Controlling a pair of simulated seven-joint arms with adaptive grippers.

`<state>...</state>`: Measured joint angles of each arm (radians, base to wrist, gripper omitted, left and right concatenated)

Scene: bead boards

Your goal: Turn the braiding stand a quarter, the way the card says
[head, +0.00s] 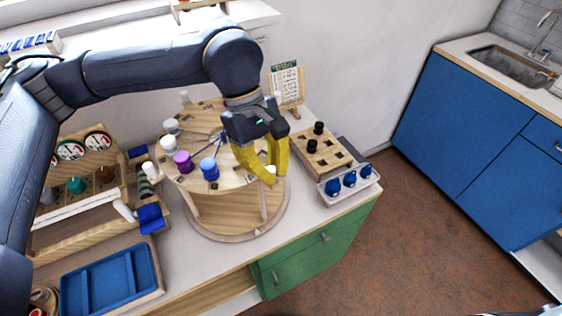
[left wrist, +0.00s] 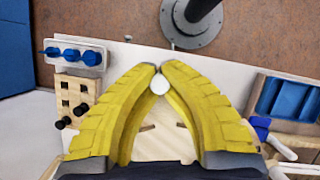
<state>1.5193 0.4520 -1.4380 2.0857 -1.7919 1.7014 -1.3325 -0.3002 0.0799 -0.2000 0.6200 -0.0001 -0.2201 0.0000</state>
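The braiding stand is a round wooden two-level stand; its upper disc (head: 235,178) has slots and dark cords, above a round base (head: 238,222). A purple bobbin (head: 183,161), a blue bobbin (head: 209,169) and a white bobbin (head: 171,126) sit along its left side. The card (head: 285,84) stands on a small easel behind; its print is too small to read. My left gripper (head: 272,176) points down at the disc's right edge. Its yellow fingers close around a white round knob (left wrist: 160,85), touching both sides. My right gripper is out of view.
A wooden block with holes and black pegs (head: 321,157) and a tray of blue knobs (head: 349,181) stand close at right. A spool rack (head: 95,185) and blue tray (head: 110,284) are at left. The table's front edge is near the stand.

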